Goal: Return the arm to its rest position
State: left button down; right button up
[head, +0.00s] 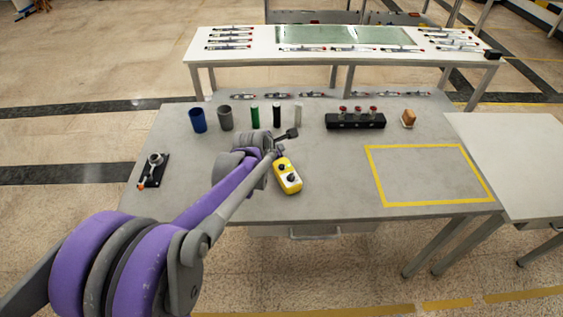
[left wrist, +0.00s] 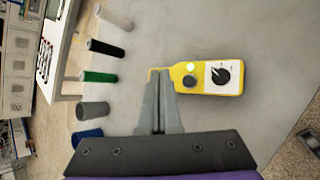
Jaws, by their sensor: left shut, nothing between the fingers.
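My left arm reaches in from the lower left over the grey table (head: 320,190). Its gripper (head: 284,142) is above the table, just behind the yellow control box (head: 287,176). In the left wrist view the gripper fingers (left wrist: 160,85) are together with nothing between them. The yellow control box (left wrist: 208,78) lies to the right of the fingertips there, with a black knob and a white-faced dial. I cannot tell whether the fingertips touch it. My right gripper does not show.
A blue cup (head: 198,121), a grey cup (head: 225,119) and small cylinders stand at the back left. A yellow outlined area (head: 430,175) is empty. A black stand (head: 153,171) is at left.

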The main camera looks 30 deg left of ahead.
pick_arm(q)
jog(key=shift+r, duration=0.1)
dwell(0.4)
jog(key=s+d+m+g, duration=0.1)
jog(key=s+d+m, duration=0.4)
jog(key=s+m, duration=0.4)
jog(key=s+d+f+m+g, duration=0.1)
jog(key=s+d+m, duration=0.4)
jog(key=s+m, duration=0.4)
jog(key=s+d+f+m+g+h+p, duration=0.1)
jog(key=s+d+m, duration=0.4)
jog(key=s+m, duration=0.4)
jog(key=shift+g, duration=0.3)
